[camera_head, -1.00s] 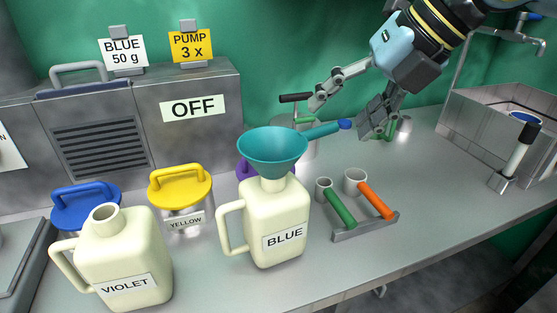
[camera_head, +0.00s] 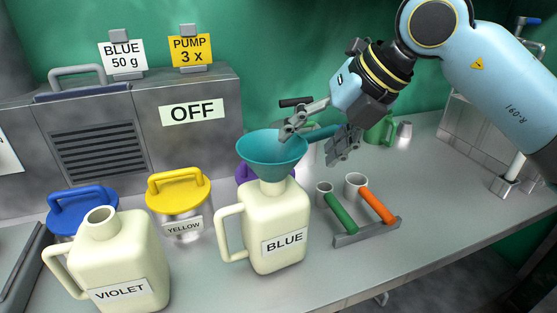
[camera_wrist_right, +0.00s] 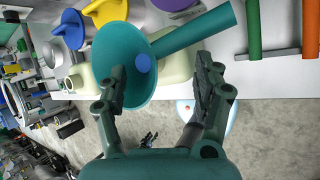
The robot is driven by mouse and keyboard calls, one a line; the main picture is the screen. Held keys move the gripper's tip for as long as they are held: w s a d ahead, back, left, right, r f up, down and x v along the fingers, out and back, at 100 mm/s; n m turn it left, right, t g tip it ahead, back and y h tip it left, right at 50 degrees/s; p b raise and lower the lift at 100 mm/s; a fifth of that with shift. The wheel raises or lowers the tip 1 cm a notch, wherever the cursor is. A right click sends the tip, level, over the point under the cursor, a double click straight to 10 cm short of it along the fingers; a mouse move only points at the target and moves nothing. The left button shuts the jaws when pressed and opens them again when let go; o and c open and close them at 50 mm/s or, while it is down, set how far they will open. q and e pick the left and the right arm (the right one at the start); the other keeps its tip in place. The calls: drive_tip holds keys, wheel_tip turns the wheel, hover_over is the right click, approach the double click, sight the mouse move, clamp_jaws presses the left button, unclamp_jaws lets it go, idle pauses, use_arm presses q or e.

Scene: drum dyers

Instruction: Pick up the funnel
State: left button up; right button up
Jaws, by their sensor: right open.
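The teal funnel (camera_head: 270,155) sits upright in the neck of the cream BLUE jug (camera_head: 265,235). Its handle (camera_head: 322,133) points right and is partly hidden by my right gripper. My right gripper (camera_head: 318,138) is open and empty, with one finger near the funnel's rim and the other right of it. In the right wrist view the funnel bowl (camera_wrist_right: 130,50) and its handle (camera_wrist_right: 195,28) lie beyond the open fingers (camera_wrist_right: 163,82). I cannot tell whether a finger touches the funnel. My left gripper is not in view.
The VIOLET jug (camera_head: 115,260) stands front left. A blue-lidded pot (camera_head: 85,208) and the yellow-lidded pot (camera_head: 180,190) stand behind. A rack with green and orange handled scoops (camera_head: 372,228) lies right of the BLUE jug. Free counter lies further right.

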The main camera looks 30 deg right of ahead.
sight(301, 145)
drive_tip(key=shift+x, duration=1.65)
drive_tip(key=shift+w+r, duration=0.1)
clamp_jaws()
